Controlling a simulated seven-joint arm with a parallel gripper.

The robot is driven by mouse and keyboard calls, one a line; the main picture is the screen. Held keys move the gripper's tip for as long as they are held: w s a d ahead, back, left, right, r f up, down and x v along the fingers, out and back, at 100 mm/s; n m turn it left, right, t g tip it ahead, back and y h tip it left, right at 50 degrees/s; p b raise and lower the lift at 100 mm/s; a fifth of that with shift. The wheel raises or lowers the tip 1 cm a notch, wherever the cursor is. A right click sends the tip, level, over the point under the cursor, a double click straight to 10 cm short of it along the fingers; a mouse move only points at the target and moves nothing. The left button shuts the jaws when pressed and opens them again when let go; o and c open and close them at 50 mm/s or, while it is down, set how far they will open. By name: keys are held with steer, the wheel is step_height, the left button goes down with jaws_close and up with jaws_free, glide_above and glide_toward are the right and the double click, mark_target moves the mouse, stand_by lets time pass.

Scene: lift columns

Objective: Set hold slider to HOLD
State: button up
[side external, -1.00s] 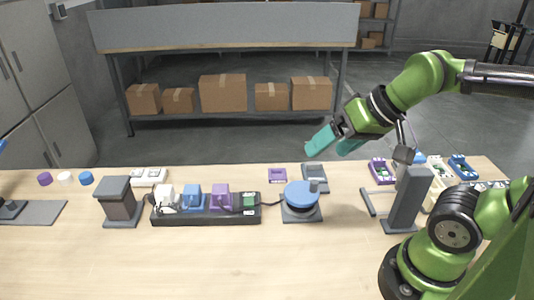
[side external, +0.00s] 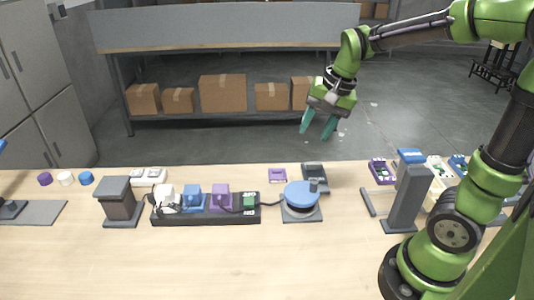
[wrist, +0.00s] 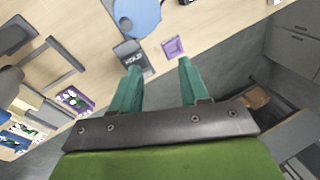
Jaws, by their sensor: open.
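The hold slider (side external: 315,176) is a small dark grey unit at the back edge of the table, behind the blue disc. In the wrist view the hold slider (wrist: 131,54) shows a label that reads HOLD, close beyond the left fingertip. Its exact slider position is too small to tell. My gripper (side external: 317,130) has teal fingers, open and empty, pointing down in the air above and behind the table's back edge. In the wrist view my gripper (wrist: 160,68) has its fingers apart with nothing between them.
A purple-framed tile (side external: 278,175) lies left of the slider. The blue disc (side external: 301,194) stands in front, cabled to a black strip (side external: 180,219) with white, blue and purple blocks. A grey column (side external: 406,200) stands at right. The front of the table is clear.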

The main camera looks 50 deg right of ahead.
mark_target(314, 163)
steer(key=w+d+f+m+g+h, duration=0.1)
steer(key=w+d+m+g, duration=0.15)
steer(key=d+m, duration=0.4)
steer(key=w+d+f+m+g, duration=0.1)
steer(key=w+d+m, duration=0.25)
steer(key=m, duration=0.55)
steer(key=f, duration=1.6)
steer(key=shift+s+d+f, duration=0.1)
steer(key=shift+d+f, duration=0.2)
jaws_close()
